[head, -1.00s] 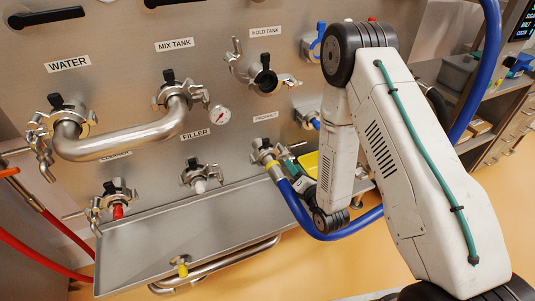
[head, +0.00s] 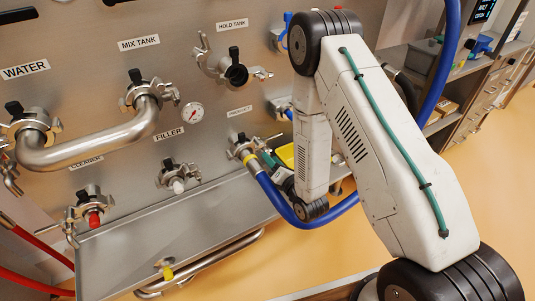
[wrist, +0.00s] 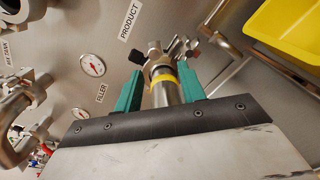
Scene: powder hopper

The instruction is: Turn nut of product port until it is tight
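The product port (head: 240,150) is on the steel panel, with a metal clamp and a blue hose (head: 285,208) attached. In the wrist view, the hose end fitting (wrist: 163,92) has a yellow band, and the clamp with its nut (wrist: 183,47) is just beyond it. My gripper (wrist: 162,70) has two teal fingers, set apart on either side of the fitting, tips short of the clamp. I see no finger closed on the nut. In the head view my gripper (head: 275,163) is beside the port, partly hidden by my arm.
A yellow bin (wrist: 288,35) is close at the right in the wrist view. A drip tray (head: 170,235) runs below the ports. The filler port (head: 178,175) and hold tank port (head: 235,72) are nearby. The blue hose loops below my wrist.

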